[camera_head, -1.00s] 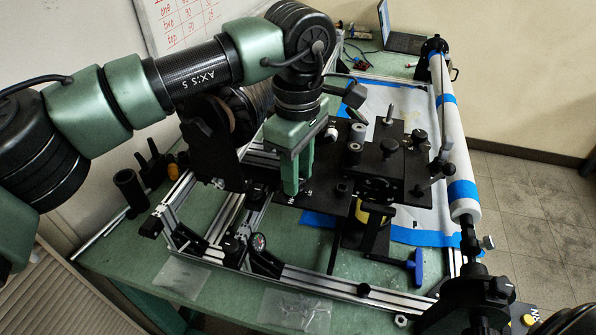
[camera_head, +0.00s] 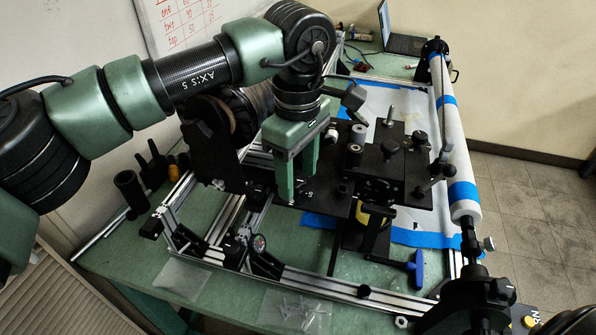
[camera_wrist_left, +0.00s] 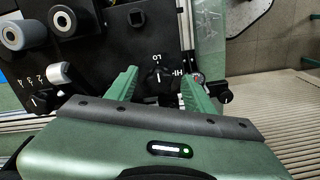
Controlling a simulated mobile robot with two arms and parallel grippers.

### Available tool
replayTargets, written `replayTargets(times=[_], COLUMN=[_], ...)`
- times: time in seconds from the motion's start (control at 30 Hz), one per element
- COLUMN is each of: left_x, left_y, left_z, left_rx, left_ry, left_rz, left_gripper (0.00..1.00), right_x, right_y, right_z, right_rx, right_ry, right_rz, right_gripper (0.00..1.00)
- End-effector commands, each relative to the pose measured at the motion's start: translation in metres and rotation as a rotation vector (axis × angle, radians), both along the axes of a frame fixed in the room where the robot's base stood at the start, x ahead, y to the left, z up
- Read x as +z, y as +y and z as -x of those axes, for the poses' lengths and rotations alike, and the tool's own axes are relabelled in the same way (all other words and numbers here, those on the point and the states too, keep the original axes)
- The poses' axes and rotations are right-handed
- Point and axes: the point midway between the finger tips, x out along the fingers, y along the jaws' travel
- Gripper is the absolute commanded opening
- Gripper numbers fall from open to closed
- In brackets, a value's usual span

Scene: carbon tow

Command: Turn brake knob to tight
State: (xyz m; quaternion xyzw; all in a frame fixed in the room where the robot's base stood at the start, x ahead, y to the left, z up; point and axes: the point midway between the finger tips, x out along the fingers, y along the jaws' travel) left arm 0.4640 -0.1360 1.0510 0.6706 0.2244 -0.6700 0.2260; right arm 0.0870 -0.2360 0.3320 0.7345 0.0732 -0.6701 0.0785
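The brake knob (camera_wrist_left: 159,77) is a small black dial on a black plate in the left wrist view. White letters LO and HI stand by it, and a short white mark shows on it. No word "tight" is readable. My left gripper (camera_wrist_left: 160,88) is open, with one green finger on each side of the knob in that view. I cannot tell whether they touch it. In the head view my left gripper (camera_head: 298,190) points down over the left part of the black plate (camera_head: 325,215), and the knob is not clear there. My right gripper is not in view.
A second dial (camera_wrist_left: 58,73) with numbers and several rollers (camera_wrist_left: 22,34) sit left of the knob in the wrist view. A dark spool (camera_head: 235,112) stands behind my left arm. A white tube (camera_head: 452,130) with blue bands runs along the right. Aluminium rails (camera_head: 330,283) frame the rig.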

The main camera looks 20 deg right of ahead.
Motion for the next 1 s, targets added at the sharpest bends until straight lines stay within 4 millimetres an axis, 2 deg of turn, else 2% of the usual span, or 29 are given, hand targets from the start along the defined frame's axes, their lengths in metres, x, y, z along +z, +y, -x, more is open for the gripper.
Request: replayTargets(times=[0.17, 0.6, 1.0], left_x=[0.005, 0.071, 0.078], left_y=[0.0, 0.0, 0.0], left_z=[0.0, 0.0, 0.0], left_rx=[0.0, 0.001, 0.0], left_ry=[0.001, -0.001, 0.0], left_rz=[-0.001, 0.0, 0.0], left_gripper=[0.53, 0.53, 0.53], right_x=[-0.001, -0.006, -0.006], right_y=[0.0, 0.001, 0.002], right_z=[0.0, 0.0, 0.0], right_rx=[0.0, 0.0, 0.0], right_ry=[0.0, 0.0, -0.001], right_rz=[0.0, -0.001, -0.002], right_gripper=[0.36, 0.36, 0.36])
